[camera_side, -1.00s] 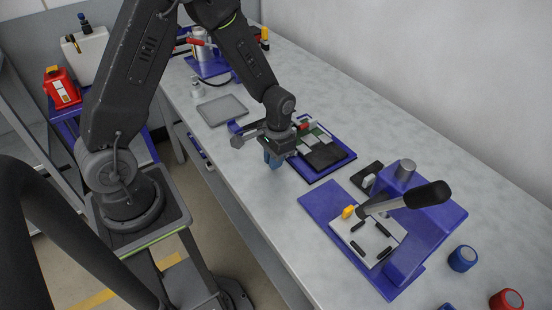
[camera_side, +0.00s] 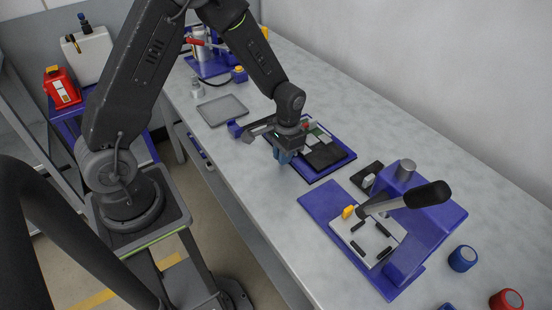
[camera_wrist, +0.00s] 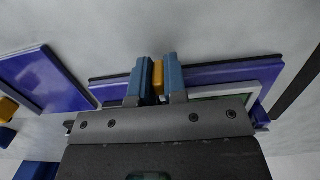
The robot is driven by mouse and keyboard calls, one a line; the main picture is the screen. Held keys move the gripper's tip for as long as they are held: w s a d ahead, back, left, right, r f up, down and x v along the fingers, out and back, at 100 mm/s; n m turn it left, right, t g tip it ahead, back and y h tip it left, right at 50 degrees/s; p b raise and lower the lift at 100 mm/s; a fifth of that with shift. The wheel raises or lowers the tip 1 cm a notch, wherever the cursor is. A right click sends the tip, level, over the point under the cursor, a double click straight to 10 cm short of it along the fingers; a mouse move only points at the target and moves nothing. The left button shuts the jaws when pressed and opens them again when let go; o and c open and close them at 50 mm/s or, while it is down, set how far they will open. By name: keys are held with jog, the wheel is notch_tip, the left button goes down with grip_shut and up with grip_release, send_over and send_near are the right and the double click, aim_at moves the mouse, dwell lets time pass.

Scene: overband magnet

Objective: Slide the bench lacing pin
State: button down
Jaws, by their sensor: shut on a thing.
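My gripper (camera_side: 284,156) is low over the left edge of a blue-based board (camera_side: 335,170) with dark, grey and green parts on it. In the wrist view, the blue fingers of my gripper (camera_wrist: 158,78) are shut on a small yellow piece (camera_wrist: 158,74), which I take to be the bench lacing pin. Only a narrow strip of it shows between the fingers. The side view hides this piece behind the gripper. The board's blue edge (camera_wrist: 215,75) lies just beyond the fingers in the wrist view.
A blue press (camera_side: 430,225) with a black lever stands at the right, a yellow tab (camera_side: 348,212) by its plate. A blue cap (camera_side: 462,258) and a red cap (camera_side: 507,299) lie near it. A grey tray (camera_side: 222,110) is at the left.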

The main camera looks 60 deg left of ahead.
jog(key=shift+w, duration=0.5)
jog(key=c, duration=1.2)
grip_release()
jog(key=shift+c, duration=0.2)
jog(key=shift+o, duration=0.7)
jog(key=shift+w+r, duration=0.1)
jog(key=shift+r, duration=0.15)
notch_tip(320, 180, up, 13)
jog(key=shift+w, duration=0.3)
jog(key=shift+r, duration=0.1)
